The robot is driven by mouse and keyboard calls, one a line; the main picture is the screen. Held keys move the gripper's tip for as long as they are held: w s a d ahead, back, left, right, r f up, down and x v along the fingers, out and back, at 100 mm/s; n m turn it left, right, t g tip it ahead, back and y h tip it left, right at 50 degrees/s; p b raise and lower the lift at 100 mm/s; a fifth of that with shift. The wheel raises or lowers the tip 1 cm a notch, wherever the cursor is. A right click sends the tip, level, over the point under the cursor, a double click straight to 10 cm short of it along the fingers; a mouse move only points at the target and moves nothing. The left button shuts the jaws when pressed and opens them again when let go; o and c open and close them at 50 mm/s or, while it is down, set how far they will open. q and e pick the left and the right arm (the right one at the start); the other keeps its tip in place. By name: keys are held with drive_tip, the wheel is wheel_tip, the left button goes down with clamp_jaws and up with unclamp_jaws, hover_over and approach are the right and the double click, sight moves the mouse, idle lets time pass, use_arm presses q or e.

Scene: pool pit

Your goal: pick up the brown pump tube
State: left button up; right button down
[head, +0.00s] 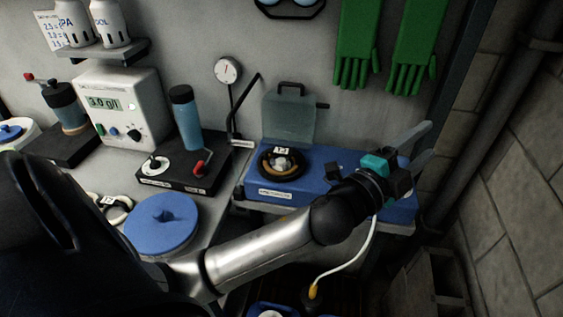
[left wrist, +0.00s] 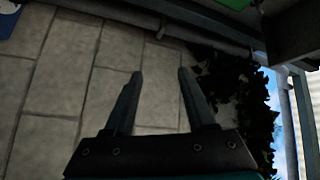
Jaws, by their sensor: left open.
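A dark ring with a brown lower edge (head: 268,173), which looks like the brown pump tube, sits around a pale hub on top of the blue pump box (head: 259,190). A small white tag stands at it. My left gripper (head: 428,141) is open and empty, to the right of the ring and above the right end of the box, clearly apart from the ring. My right gripper is not in view.
A clear raised lid (head: 289,119) stands behind the ring. A black base with a blue cylinder (head: 187,118) and a white meter box (head: 119,106) stand left. A blue round lid (head: 161,223) lies nearer. Green gloves (head: 358,45) hang above; a block wall (head: 518,190) bounds the right.

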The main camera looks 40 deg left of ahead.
use_arm(q)
drive_tip(key=d+r+m+g+h, duration=0.1)
drive_tip(key=d+r+m+h, duration=0.5)
drive_tip(key=m+h, duration=0.3)
drive_tip(key=m+g+y, duration=1.5)
drive_tip(key=m+g, duration=0.3)
drive_tip(key=m, duration=0.4)
hover_over(281, 151)
drive_tip(key=f, duration=1.5)
drive_tip(key=shift+w+d+f, duration=0.1)
drive_tip(key=shift+d, duration=0.3)
drive_tip(key=f, duration=0.5)
drive_tip(key=shift+a+f+b, duration=0.3)
